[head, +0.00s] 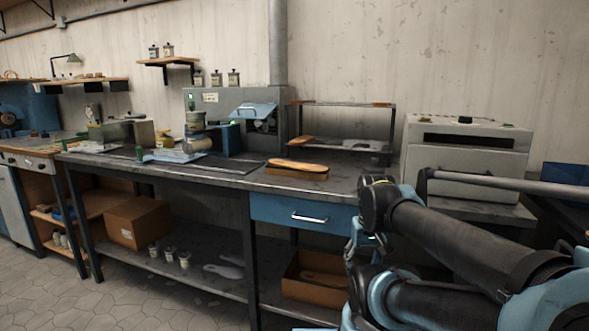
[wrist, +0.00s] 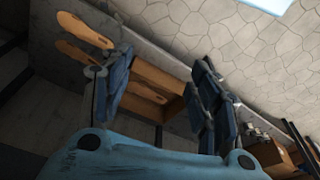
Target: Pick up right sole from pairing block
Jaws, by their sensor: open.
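The pairing block (head: 284,172) appears to be the low brown block on the bench's middle front, with a tan sole (head: 306,166) lying flat on top. I cannot tell whether a second sole lies there or which is the right one. In the wrist view, two tan soles (wrist: 85,28) (wrist: 82,53) lie side by side at upper left; I cannot tell what they rest on. My gripper (wrist: 163,70) is open, its dark blue fingers apart with nothing held. In the head view my arm hides most of it, right of the block and lower than the bench top.
The bench (head: 225,176) has a blue drawer (head: 305,213) in front. An open box (head: 315,290) with a sole stands on its lower shelf; an open box (wrist: 175,78) shows behind my fingers. A rack (head: 343,104) stands behind the block, a grey machine (head: 465,150) to its right.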

